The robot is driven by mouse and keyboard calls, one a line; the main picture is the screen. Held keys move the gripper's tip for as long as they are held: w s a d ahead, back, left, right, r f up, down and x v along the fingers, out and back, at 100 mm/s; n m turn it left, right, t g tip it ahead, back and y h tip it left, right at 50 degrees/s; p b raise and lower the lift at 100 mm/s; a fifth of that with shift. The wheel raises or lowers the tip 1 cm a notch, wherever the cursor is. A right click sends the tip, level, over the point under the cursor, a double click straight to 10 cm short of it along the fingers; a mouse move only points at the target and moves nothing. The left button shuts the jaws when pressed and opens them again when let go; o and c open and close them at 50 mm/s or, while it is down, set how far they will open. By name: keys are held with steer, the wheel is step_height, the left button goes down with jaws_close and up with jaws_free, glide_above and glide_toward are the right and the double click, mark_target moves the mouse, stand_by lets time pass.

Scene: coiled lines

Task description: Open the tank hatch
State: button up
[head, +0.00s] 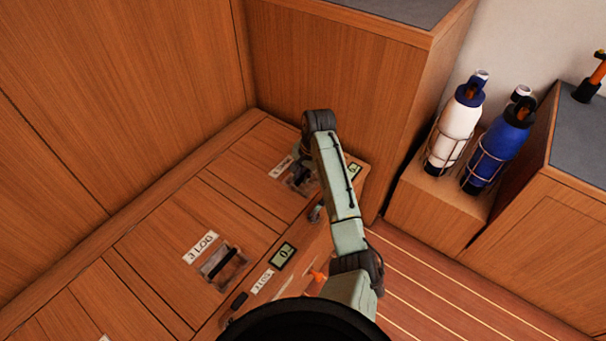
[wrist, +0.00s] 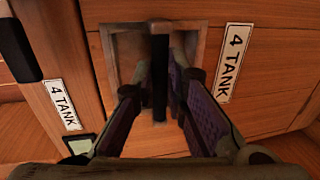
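The tank hatch (head: 255,160) is a wooden panel in the bench top, shut flush. Its label (wrist: 235,62) reads "4 TANK". A black bar handle (wrist: 160,75) stands in the hatch's recessed metal plate (wrist: 130,48). My gripper (wrist: 161,72) reaches down over the plate with one finger on each side of the handle. The fingers are apart, with thin gaps beside the bar; firm contact does not show. In the head view my gripper (head: 303,172) is at the hatch's right end, and my arm partly hides the plate there.
A small display (head: 283,256) is on the bench front. White (head: 456,130) and blue (head: 497,150) bottles stand in racks at right. The striped floor (head: 450,290) is clear.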

jaws_close()
steer(key=shift+r, duration=0.1)
stand_by(0.3)
